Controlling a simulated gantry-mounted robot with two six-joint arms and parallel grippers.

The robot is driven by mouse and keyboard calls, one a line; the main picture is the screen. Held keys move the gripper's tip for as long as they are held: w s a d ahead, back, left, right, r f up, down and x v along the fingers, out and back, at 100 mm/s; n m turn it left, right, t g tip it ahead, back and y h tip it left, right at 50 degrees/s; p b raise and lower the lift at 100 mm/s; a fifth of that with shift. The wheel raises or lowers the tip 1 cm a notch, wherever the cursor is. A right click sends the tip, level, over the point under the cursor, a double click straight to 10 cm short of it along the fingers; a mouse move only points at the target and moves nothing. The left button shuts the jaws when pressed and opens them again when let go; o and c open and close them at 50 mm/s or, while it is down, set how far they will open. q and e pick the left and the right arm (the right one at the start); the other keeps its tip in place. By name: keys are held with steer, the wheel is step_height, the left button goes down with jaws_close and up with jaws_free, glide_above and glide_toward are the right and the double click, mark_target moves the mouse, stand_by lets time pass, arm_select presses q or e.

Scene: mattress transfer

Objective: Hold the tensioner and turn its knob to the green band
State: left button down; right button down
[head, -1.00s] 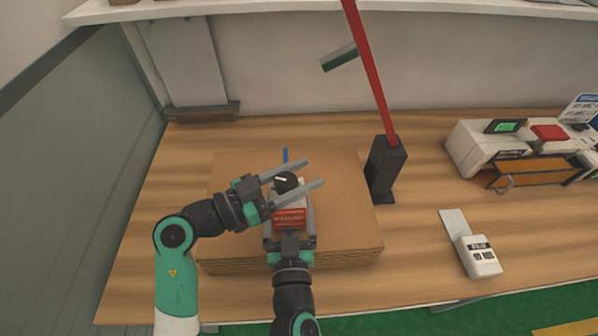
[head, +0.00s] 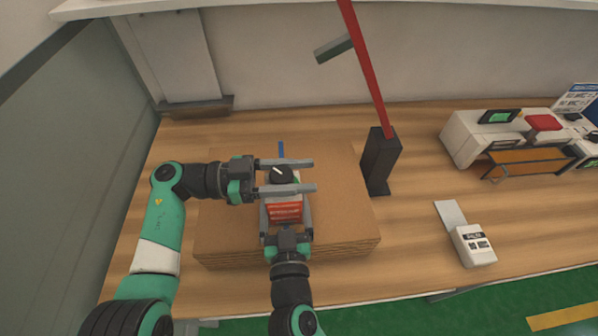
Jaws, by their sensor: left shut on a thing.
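The tensioner (head: 285,211) has a red and white body and lies on the brown cardboard stack. Its black knob (head: 279,175), with a white pointer mark, is at the far end. A small patch of green shows beside the knob, partly hidden by a finger. My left gripper (head: 287,176) comes in from the left and is shut on the knob, one finger on its far side and one on its near side. My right gripper (head: 286,212) comes from the front, its fingers along both sides of the tensioner body, shut on it.
The cardboard stack (head: 345,232) lies on the wooden table. A black post (head: 380,162) with a red arm stands just right of it. A blue strip (head: 281,150) shows behind the knob. A white device (head: 473,245) and a white machine (head: 466,143) are further right.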

stand_by(0.3)
arm_select(q)
steer(key=shift+c, duration=1.3)
jaws_free()
step_height(320, 180, up, 10)
